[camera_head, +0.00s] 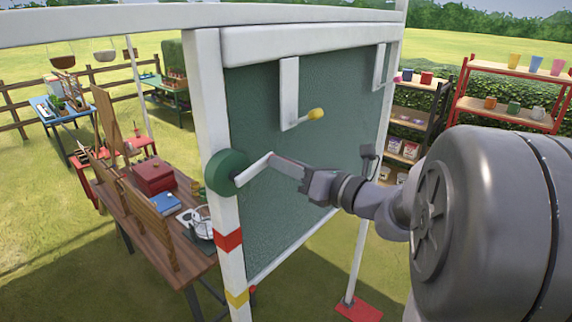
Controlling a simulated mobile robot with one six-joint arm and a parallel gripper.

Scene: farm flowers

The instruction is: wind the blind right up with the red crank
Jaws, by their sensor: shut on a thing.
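The blind (275,215) is a dark green sheet in a white frame. It hangs from the white top box (300,42) almost to the low bar and covers most of the opening. The crank (254,168) sits on the left post: a round green hub (226,172) with a pale arm sticking out to the right. My gripper (283,163) is at the outer end of this arm, shut on the crank's grip.
A white bracket with a yellow knob (316,114) hangs before the blind, above my gripper. The left post (232,268) has red and yellow bands. A wooden table (140,215) with boxes stands at left. Shelves with pots (510,110) stand at back right.

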